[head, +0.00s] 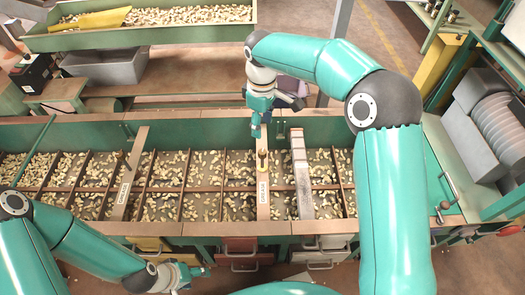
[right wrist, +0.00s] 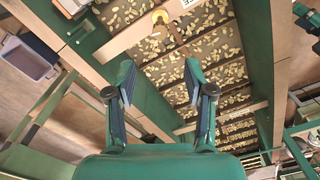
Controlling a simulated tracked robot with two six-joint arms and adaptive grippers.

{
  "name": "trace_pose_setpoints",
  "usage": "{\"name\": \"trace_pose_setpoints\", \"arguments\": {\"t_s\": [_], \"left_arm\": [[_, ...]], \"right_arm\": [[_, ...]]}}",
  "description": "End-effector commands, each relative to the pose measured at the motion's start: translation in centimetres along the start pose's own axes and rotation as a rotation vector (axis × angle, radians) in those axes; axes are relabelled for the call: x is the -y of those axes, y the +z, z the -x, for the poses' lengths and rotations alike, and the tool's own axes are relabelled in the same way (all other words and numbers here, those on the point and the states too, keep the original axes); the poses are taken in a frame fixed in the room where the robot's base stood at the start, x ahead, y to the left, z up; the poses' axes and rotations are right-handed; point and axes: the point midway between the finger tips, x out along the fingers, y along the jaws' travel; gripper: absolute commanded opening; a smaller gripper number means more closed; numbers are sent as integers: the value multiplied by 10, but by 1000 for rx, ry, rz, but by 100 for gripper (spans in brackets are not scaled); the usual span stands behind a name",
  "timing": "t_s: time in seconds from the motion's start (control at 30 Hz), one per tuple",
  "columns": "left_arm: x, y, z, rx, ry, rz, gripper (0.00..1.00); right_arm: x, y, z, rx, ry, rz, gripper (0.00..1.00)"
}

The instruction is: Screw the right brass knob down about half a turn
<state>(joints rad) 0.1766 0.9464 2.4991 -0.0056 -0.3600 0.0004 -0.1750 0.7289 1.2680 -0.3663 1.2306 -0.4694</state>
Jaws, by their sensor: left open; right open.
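The right brass knob (head: 262,155) stands on a labelled wooden crossboard (head: 263,190) over the nut trough. In the right wrist view the knob (right wrist: 160,16) shows at the top, beyond the fingertips. My right gripper (head: 258,124) is open and empty, behind the knob near the trough's far wall, apart from it. Its two fingers are spread in the right wrist view (right wrist: 160,75). The left knob (head: 121,157) stands on another crossboard (head: 126,185). My left gripper (head: 203,271) is open and empty in front of the trough's near edge.
The trough is split by dividers (head: 188,170) into compartments of nuts. A pale metal bar (head: 301,175) lies across it, right of the right crossboard. A second nut tray (head: 150,37) and a grey bin (head: 105,66) are behind. A ribbed machine (head: 490,120) stands at right.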

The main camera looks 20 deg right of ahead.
Motion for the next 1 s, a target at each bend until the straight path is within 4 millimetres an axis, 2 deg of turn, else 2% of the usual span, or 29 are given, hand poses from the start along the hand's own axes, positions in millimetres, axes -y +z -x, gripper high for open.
{"name": "trace_pose_setpoints", "arguments": {"t_s": [0.03,0.2,0.5,0.7,1.0], "left_arm": [[2,0,-7,0,0,0,60],[6,0,-17,0,0,0,60],[10,0,-29,0,0,0,60],[11,0,-32,0,0,0,60],[11,0,-32,0,0,0,60]], "right_arm": [[0,1,-16,3,-2,0,53],[0,1,-54,4,-2,-1,53],[0,2,-105,2,-1,-2,53],[-1,1,-118,1,0,-2,53],[-1,1,-119,0,0,-2,53]]}}
